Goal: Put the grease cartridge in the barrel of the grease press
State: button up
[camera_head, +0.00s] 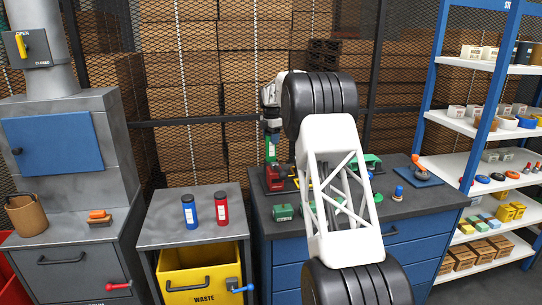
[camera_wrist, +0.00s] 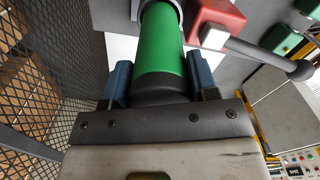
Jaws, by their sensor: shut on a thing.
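My gripper (camera_head: 271,128) is above the back left of the blue workbench, pointing down. It is shut on a green cartridge with a dark end (camera_wrist: 161,45), held between two blue fingers in the wrist view. The cartridge also shows below my gripper in the head view (camera_head: 268,150). A red press (camera_head: 274,178) stands on the bench below it. In the wrist view the cartridge's far end meets a pale grey ring (camera_wrist: 177,5); how deep it sits there I cannot tell. A red part (camera_wrist: 218,20) with a ball-ended lever (camera_wrist: 298,69) is beside it.
A blue cartridge (camera_head: 189,211) and a red cartridge (camera_head: 221,208) stand on the grey cabinet over a yellow waste bin (camera_head: 200,272). Green parts (camera_head: 283,212) and a blue mat (camera_head: 420,176) lie on the bench. My arm hides the bench's middle. Mesh fencing (camera_head: 200,100) stands behind.

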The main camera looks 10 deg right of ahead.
aim_at(271, 154)
jog(key=shift+f, duration=2.1)
jog(key=shift+f, duration=0.1)
jog(key=shift+f, duration=1.85)
jog(key=shift+f, duration=0.15)
jog(key=o, duration=1.2)
notch_tip(271, 154, up, 12)
jog(key=shift+f, duration=0.1)
jog(key=shift+r, duration=0.2)
